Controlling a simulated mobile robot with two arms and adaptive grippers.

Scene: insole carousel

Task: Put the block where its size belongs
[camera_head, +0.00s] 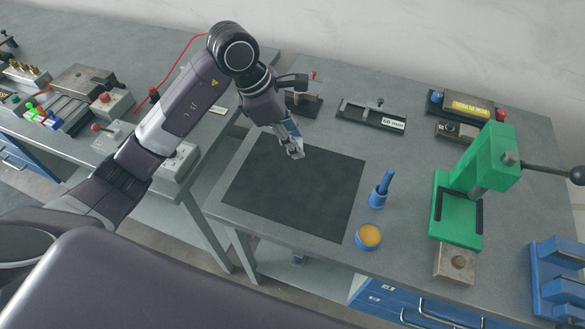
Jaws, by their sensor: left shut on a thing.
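My left gripper (291,145) reaches in from the left and hangs over the far edge of the black mat (290,200). It is shut on a small grey piece at its fingertips, which looks like the block (296,154). The fingers hide much of it. A dark size fixture (362,117) with a white label that seems to read 60 mm stands behind and to the right of the gripper. Another dark fixture (303,106) stands close behind the gripper, partly hidden by my arm. My right gripper is not in view.
A green press (480,185) stands at the right, with a metal block (454,264) in front. The mat is otherwise clear.

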